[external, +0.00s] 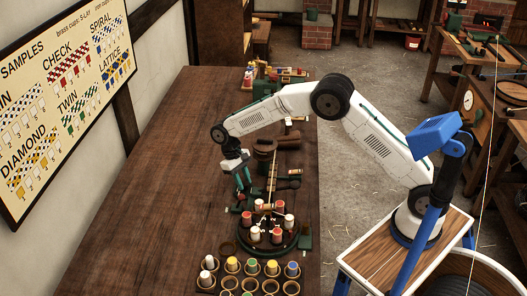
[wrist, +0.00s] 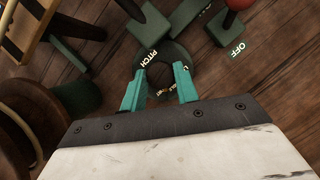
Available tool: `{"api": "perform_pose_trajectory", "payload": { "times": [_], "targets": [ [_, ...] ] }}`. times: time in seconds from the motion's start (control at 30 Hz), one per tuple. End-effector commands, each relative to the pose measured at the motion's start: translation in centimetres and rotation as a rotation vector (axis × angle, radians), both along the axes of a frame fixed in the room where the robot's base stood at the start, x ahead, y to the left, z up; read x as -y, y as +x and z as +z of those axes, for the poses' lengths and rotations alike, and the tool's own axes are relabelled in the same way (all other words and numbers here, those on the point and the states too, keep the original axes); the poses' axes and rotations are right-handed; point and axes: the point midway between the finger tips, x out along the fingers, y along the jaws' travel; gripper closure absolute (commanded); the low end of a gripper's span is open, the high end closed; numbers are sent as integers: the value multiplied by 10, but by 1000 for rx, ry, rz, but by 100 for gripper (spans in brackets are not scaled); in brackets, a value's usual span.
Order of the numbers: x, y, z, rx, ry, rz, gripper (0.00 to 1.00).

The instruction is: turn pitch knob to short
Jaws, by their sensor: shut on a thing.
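The pitch dial (wrist: 172,47) shows in the wrist view as a dark round plate with the white word PITCH at its upper left. Smaller lettering near its lower edge is partly covered and I cannot read it. My gripper (wrist: 160,73) has its teal fingers down over the middle of the dial, shut on the dark pitch knob between them. The knob is mostly hidden, so I cannot tell which way it points. In the external view my gripper (external: 243,181) is low over the bench, just behind the round braiding machine (external: 272,247); the knob cannot be made out there.
In the wrist view a red-topped lever (wrist: 238,5) on a green base marked OFF stands right of the dial. A green block (wrist: 146,30) is close above it. A tray of coloured spools (external: 231,284) lies at the bench front. The bench's left side is clear.

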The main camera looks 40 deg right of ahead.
Motion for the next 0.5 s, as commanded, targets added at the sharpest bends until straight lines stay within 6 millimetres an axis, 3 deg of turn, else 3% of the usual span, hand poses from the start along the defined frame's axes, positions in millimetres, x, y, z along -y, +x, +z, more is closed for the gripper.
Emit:
{"api": "perform_pose_trajectory", "payload": {
  "times": [0.5],
  "targets": [
    [1, 0, 0, 1, 1, -206, 92]
  ]
}}
